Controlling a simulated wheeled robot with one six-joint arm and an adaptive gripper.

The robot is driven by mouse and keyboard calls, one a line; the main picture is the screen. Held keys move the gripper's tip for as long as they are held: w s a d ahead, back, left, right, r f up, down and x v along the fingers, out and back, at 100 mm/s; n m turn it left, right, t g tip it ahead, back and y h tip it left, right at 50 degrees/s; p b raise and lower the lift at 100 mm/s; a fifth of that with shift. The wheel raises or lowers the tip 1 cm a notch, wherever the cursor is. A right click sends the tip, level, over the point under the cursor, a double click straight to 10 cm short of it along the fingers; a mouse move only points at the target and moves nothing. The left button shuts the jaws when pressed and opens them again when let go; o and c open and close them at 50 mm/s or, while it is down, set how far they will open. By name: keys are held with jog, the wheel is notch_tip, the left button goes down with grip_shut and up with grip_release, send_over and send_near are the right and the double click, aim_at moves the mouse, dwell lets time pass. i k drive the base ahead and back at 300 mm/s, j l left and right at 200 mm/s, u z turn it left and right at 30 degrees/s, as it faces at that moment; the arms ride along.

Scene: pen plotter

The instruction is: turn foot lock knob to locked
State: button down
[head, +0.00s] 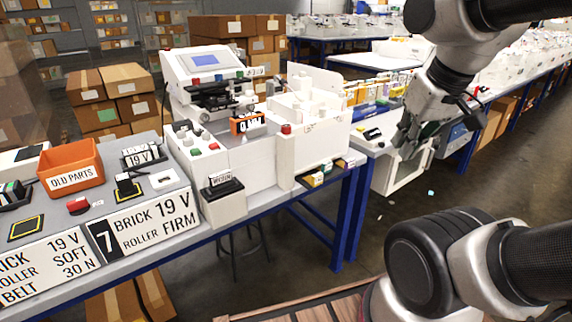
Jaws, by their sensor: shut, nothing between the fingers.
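My gripper (408,146) hangs at the right of the head view, fingers pointing down, in front of the white equipment on the right-hand bench. It is shut and empty, and touches nothing that I can make out. A white machine (262,160) with a tilted screen (212,60) stands on the blue-framed bench left of my gripper. Its front panel has small knobs and buttons, among them a red button (286,129) and a green one (195,151). I cannot tell which part is the foot lock knob, or how it is turned.
An orange bin (70,167) marked "OLD PARTS" sits on the left bench near a red button (77,205). Cardboard boxes (125,80) are stacked behind. Blue bench legs (345,215) stand below. The floor (400,200) between the benches and my base looks mostly clear.

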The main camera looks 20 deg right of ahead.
aim_at(286, 128)
jog(key=i+j, duration=0.7)
